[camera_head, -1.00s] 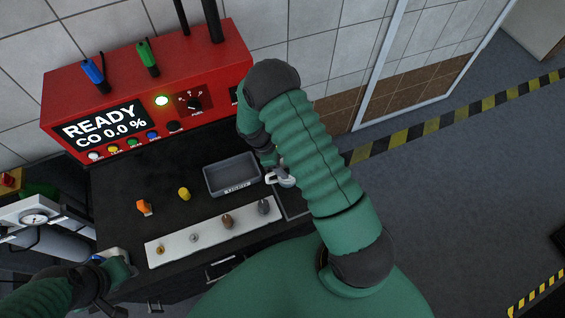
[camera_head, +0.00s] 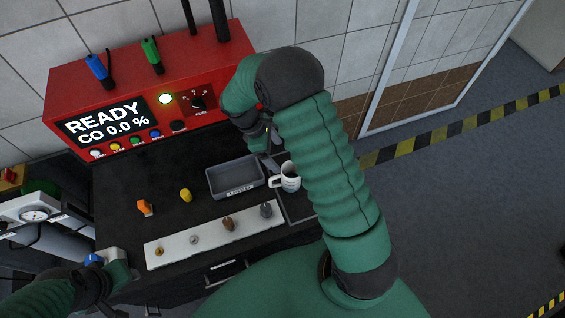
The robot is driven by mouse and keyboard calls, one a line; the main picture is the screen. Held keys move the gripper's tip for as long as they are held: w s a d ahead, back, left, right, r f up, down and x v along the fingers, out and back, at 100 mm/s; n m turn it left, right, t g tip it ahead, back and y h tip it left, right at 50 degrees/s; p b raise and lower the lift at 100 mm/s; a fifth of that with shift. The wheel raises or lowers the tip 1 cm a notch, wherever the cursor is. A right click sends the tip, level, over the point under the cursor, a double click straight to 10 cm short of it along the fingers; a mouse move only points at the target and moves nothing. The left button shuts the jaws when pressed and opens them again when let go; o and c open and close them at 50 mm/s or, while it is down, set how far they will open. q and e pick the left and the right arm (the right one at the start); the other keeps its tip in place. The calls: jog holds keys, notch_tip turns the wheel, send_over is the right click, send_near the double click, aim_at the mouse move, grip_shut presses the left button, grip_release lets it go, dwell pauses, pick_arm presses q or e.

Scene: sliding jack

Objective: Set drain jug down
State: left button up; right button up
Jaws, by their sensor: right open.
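The drain jug (camera_head: 289,180) is a small white jug with a handle on its left side. It stands upright on the right part of the dark bench top, just right of the grey tray. My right gripper (camera_head: 271,157) is open, just behind and left of the jug's rim; my arm partly hides it. I cannot tell whether a finger still touches the jug. My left gripper (camera_head: 118,262) is at the lower left by the bench's front corner, and its fingers are too unclear to tell their state.
A grey tray (camera_head: 209,188) sits mid-bench. A white strip (camera_head: 212,233) with several small fittings lies along the front. An orange piece (camera_head: 145,207) and a yellow piece (camera_head: 185,195) stand left of the tray. A red analyser (camera_head: 70,85) reading READY stands behind. Bare bench lies left.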

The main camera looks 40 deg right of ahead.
jog(key=s+a+r+m+t+y, duration=0.4)
jog(key=s+a+r+m+t, duration=0.2)
jog(key=s+a+r+m, duration=0.4)
pick_arm(q)
jog(key=b+x, duration=0.2)
jog(key=s+b+x, duration=0.1)
jog(key=b+x, duration=0.2)
jog(key=shift+d+f, duration=0.15)
jog(key=shift+f, duration=0.1)
pick_arm(e)
notch_tip(320, 180, down, 7)
jog(key=shift+a, duration=0.3)
jog(key=shift+r, duration=0.1)
